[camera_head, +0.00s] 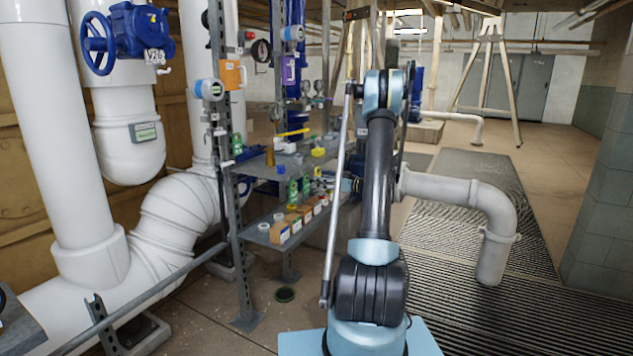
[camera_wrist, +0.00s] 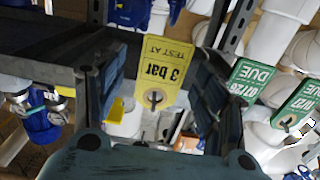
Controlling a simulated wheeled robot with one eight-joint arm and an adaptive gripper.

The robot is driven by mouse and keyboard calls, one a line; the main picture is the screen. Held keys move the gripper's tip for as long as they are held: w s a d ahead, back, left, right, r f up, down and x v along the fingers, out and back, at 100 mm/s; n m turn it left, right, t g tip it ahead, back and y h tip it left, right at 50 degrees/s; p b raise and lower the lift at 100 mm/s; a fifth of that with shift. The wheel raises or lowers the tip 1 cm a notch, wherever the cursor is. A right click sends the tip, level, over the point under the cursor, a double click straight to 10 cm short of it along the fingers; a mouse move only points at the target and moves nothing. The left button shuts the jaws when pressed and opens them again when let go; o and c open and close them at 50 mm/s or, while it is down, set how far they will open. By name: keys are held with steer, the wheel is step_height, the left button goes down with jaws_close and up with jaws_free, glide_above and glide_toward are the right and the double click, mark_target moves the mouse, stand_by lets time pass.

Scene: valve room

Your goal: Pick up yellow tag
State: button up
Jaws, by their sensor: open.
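The yellow tag (camera_wrist: 160,72) shows in the wrist view, printed with upside-down text reading "3 bar" and "TEST AT", with a hole near its lower end. My gripper (camera_wrist: 158,84) is open, with one dark finger on each side of the tag. The tag appears in the gap between the fingers; I cannot tell how deep it sits there or whether either finger touches it.
Green tags (camera_wrist: 246,80) hang just right of the right finger. A dark shelf beam (camera_wrist: 50,45) runs at upper left. In the head view, a metal rack (camera_head: 262,235) carries several boxes and gauges, beside large white pipes (camera_head: 60,150). A bent pipe (camera_head: 470,195) stands right of my arm.

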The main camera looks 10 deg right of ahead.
steer(key=shift+x, duration=1.25)
steer(key=c, duration=0.8)
steer(key=shift+r, duration=0.1)
